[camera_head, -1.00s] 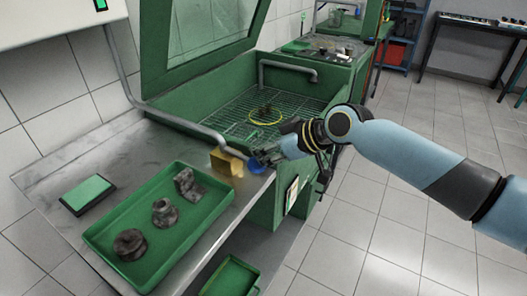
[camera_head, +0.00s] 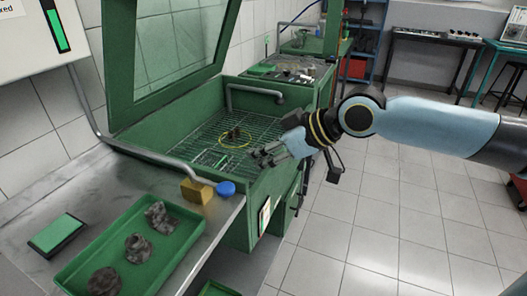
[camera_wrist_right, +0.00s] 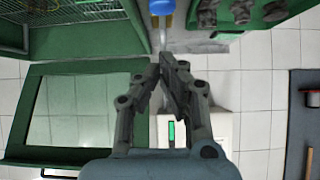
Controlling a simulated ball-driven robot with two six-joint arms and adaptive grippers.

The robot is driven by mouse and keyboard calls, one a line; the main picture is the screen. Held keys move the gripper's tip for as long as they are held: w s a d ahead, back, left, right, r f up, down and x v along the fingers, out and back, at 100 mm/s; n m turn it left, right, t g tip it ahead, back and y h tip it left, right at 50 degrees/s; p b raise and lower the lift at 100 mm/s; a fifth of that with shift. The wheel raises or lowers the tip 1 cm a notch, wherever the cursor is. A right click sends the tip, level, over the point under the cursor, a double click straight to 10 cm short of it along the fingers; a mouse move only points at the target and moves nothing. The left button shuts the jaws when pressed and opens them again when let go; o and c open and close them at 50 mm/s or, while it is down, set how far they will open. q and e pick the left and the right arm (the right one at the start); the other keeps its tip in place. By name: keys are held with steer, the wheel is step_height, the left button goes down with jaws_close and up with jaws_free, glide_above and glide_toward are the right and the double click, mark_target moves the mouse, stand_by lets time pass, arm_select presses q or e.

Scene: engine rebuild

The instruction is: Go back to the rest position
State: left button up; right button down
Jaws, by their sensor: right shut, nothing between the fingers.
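My right gripper (camera_head: 262,157) reaches in from the right in the head view, in the air over the front part of the green wash basin (camera_head: 258,185). Its fingers are shut with nothing between them. In the right wrist view the fingertips (camera_wrist_right: 172,60) meet, and a blue round object (camera_wrist_right: 162,6) shows beyond them. In the head view that blue object (camera_head: 226,188) sits on the counter beside a yellow-brown block (camera_head: 196,192), apart from the gripper. My left gripper is not in view.
A green tray (camera_head: 90,262) with several dark metal parts lies on the metal counter (camera_head: 50,184). A green-topped pad (camera_head: 57,234) is left of it. The basin has a wire grid and a raised glass lid (camera_head: 165,45).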

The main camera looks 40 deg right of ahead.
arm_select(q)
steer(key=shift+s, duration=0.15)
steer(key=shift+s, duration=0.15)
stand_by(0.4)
